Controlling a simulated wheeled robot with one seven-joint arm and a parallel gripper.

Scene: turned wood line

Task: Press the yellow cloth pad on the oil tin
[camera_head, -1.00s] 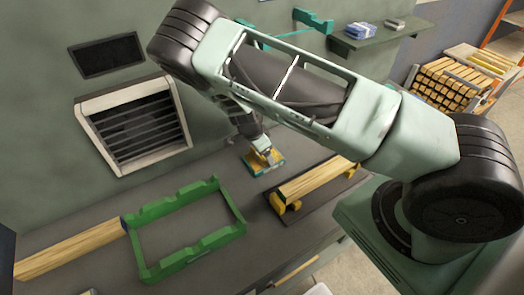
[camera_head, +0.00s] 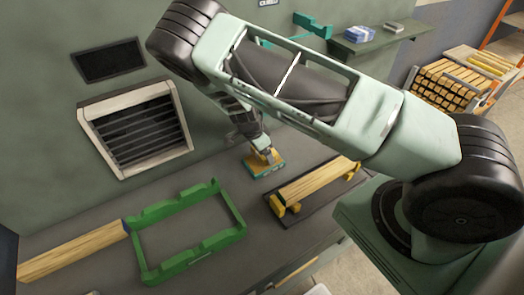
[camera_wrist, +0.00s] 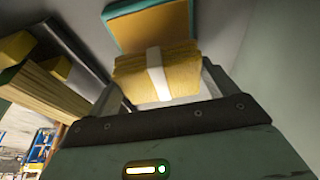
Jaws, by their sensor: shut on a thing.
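The oil tin (camera_head: 272,169) is a low, flat, open teal tin with an orange-yellow inside, standing on the grey bench. It also shows at the top of the wrist view (camera_wrist: 152,27). My gripper (camera_head: 262,149) is over the tin and pointing down. In the wrist view my gripper (camera_wrist: 160,83) is shut on the yellow cloth pad (camera_wrist: 188,72), which has a white band around it. The pad is at or just above the tin; I cannot tell whether they touch. The pad is small and partly hidden by the fingers in the head view.
A dark tray (camera_head: 322,197) with a wooden spindle blank (camera_head: 317,180) on yellow supports lies right of the tin. A green frame (camera_head: 148,264) and a wooden bar (camera_head: 75,250) lie to the left. A vent (camera_head: 137,127) is on the wall behind. Bench between is clear.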

